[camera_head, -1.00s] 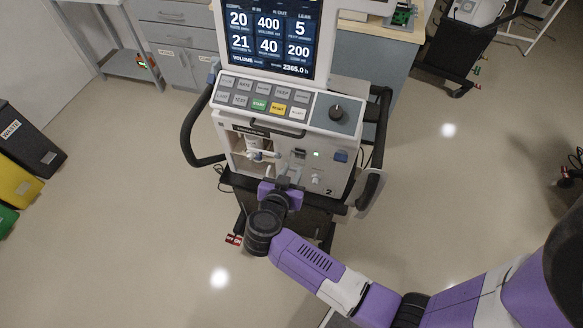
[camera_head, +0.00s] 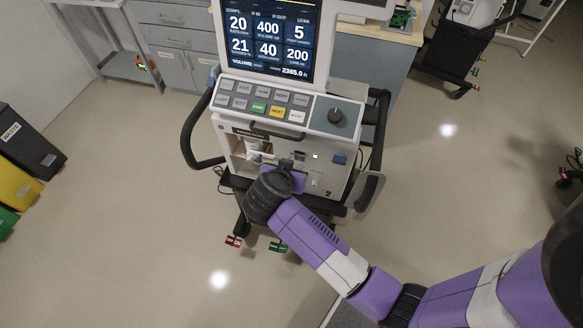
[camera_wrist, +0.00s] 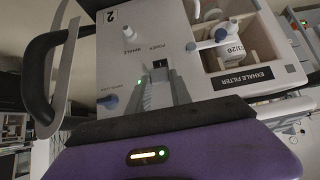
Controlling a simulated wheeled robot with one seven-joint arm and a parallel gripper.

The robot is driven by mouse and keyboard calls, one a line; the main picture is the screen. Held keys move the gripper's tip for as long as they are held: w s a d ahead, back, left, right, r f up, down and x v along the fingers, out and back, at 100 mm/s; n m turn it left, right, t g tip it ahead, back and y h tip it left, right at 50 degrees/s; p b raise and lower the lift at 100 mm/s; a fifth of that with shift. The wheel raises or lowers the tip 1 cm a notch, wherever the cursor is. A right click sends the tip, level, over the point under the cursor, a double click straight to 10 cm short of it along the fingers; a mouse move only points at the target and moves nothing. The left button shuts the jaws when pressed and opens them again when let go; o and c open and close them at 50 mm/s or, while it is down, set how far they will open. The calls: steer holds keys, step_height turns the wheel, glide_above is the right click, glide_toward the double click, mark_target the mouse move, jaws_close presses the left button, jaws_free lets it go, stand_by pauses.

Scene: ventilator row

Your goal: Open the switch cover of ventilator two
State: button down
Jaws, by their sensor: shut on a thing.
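Ventilator two (camera_head: 322,180), marked 2, stands in front of me with its screen lit. The "2" label also shows on its front panel in the wrist view (camera_wrist: 113,16). The switch cover (camera_wrist: 159,64) is a small dark piece beside the POWER label, between my fingertips. In the head view my gripper and wrist hide most of that spot. My gripper (camera_wrist: 161,81) is shut on the switch cover, its two grey fingers reaching up to the panel. In the head view my gripper (camera_head: 291,166) is against the lower front panel. The cover's angle is too small to tell.
An exhale filter bay (camera_wrist: 245,55) with a white fitting lies right of the fingers in the wrist view. Black side handles (camera_head: 188,130) flank the ventilator.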

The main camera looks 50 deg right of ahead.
steer(key=c, duration=1.2)
jaws_free()
steer(key=shift+o, duration=0.2)
steer(key=v, duration=0.7)
steer(key=shift+a+r, duration=0.25)
steer(key=shift+a, duration=0.05)
steer(key=shift+s, duration=0.15)
